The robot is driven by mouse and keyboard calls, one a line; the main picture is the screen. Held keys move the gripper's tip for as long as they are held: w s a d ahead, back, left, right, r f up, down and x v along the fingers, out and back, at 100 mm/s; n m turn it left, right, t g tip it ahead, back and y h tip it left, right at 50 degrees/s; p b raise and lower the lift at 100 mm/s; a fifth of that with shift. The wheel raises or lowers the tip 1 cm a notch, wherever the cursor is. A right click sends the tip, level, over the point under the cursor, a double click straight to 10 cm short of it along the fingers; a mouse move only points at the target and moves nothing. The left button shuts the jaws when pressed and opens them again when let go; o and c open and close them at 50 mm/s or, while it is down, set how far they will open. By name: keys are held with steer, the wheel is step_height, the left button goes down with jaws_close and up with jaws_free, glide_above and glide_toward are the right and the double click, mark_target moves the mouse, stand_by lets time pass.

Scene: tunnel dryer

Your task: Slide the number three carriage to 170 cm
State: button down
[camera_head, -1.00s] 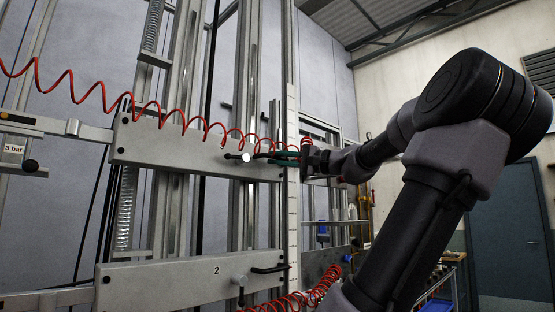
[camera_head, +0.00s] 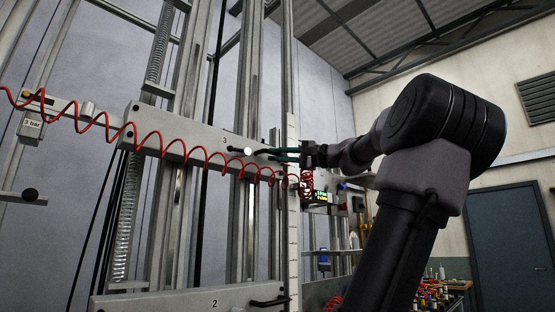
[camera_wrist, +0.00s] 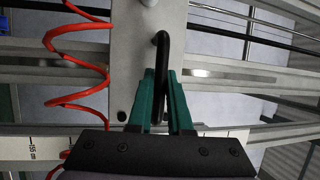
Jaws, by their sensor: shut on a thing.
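My gripper (camera_head: 285,154) is at the upper carriage's right end. In the wrist view, its teal fingers (camera_wrist: 164,105) are shut on the black bar handle (camera_wrist: 162,60) of this carriage (camera_wrist: 133,65). A white vertical scale (camera_head: 293,225) runs beside the carriage's right end. In the wrist view, a mark on the scale (camera_wrist: 60,147) seems to read 155.
A coiled red hose (camera_head: 160,140) hangs across the upper carriage. A light-tipped knob (camera_head: 248,151) sticks out left of the handle. A 3 bar label (camera_head: 31,124) is at the left. A small lit display (camera_head: 321,196) and a bench with bottles (camera_head: 440,290) are at the right.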

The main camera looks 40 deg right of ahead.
steer(key=c, duration=0.8)
jaws_free()
steer(key=shift+c, duration=0.2)
steer(key=v, duration=1.1)
steer(key=shift+w, duration=0.1)
steer(key=w+a+f+n+g+h, duration=0.1)
steer(key=w+a+f+n+g, duration=0.15)
steer(key=a+f, duration=0.65)
steer(key=w+a+f+n+g+h, duration=0.1)
steer(key=w+a+f+g, duration=0.3)
steer(key=a+f, duration=0.55)
steer(key=s+a+f+n+g+h, duration=0.1)
steer(key=a+f+n+g+h, duration=0.1)
steer(key=a+f, duration=0.4)
steer(key=s+a+f+n+g+h, duration=0.1)
steer(key=a+f+n+g+h, duration=0.1)
steer(key=a+f, duration=0.5)
step_height(320, 180, down, 5)
steer(key=shift+s+r+h, duration=0.1)
steer(key=shift+s+h, duration=0.2)
steer(key=shift+h, duration=0.2)
